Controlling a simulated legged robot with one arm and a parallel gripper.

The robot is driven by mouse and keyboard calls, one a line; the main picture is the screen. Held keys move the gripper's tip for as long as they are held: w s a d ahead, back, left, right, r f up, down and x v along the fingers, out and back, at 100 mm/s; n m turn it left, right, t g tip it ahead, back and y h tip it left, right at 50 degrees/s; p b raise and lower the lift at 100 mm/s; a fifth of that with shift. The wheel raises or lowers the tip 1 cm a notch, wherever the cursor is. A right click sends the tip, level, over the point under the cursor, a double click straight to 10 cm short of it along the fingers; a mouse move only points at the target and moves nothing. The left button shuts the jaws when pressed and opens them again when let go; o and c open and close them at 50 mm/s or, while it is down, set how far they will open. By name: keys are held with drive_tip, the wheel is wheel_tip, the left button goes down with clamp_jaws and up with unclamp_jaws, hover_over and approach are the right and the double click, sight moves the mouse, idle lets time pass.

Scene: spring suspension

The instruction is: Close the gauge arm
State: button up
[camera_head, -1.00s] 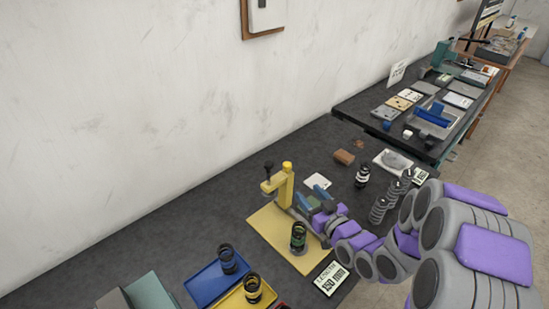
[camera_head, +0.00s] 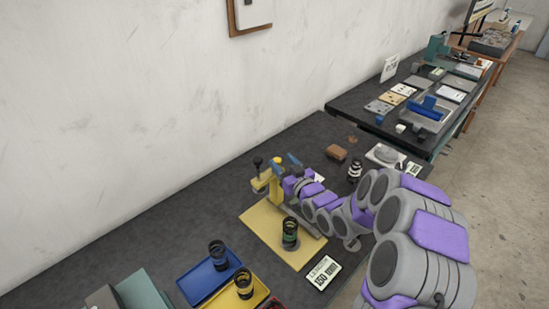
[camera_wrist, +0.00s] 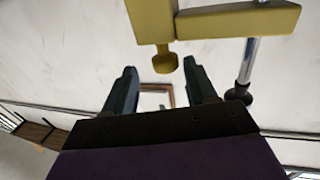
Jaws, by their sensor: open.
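The yellow gauge stands at the back of a yellow base plate (camera_head: 258,236) on the dark bench. Its arm (camera_head: 260,184) points left from the post (camera_head: 276,182) and carries a black knob (camera_head: 257,161). A dark spring with a green band (camera_head: 290,234) stands upright on the plate. My gripper (camera_head: 286,168) is open and close behind the post; the post partly hides it.
A blue tray (camera_head: 208,282) and a yellow tray (camera_head: 228,296), each with a dark spring, lie at the front left. A 150 mm sign (camera_head: 323,272) is at the plate's right corner. A brown block (camera_head: 336,152) and a striped spring (camera_head: 355,170) stand behind my arm.

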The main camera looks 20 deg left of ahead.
sight(275, 158)
drive_tip(key=shift+w+a, duration=0.4)
drive_tip(key=shift+w, duration=0.05)
drive_tip(key=a, duration=0.1)
drive_tip(key=w+a, duration=0.1)
drive_tip(key=a, duration=0.1)
drive_tip(key=w+a, duration=0.1)
drive_tip(key=shift+a+f, duration=0.2)
drive_tip(key=shift+f, duration=0.1)
drive_tip(key=shift+d+r, duration=0.2)
drive_tip(key=shift+d, duration=0.55)
drive_tip(key=shift+d+r, duration=0.1)
drive_tip(key=shift+d, duration=0.35)
drive_tip(key=c, duration=0.3)
drive_tip(key=shift+a, duration=0.6)
drive_tip(key=c, duration=0.5)
drive_tip(key=shift+d, duration=0.1)
clamp_jaws()
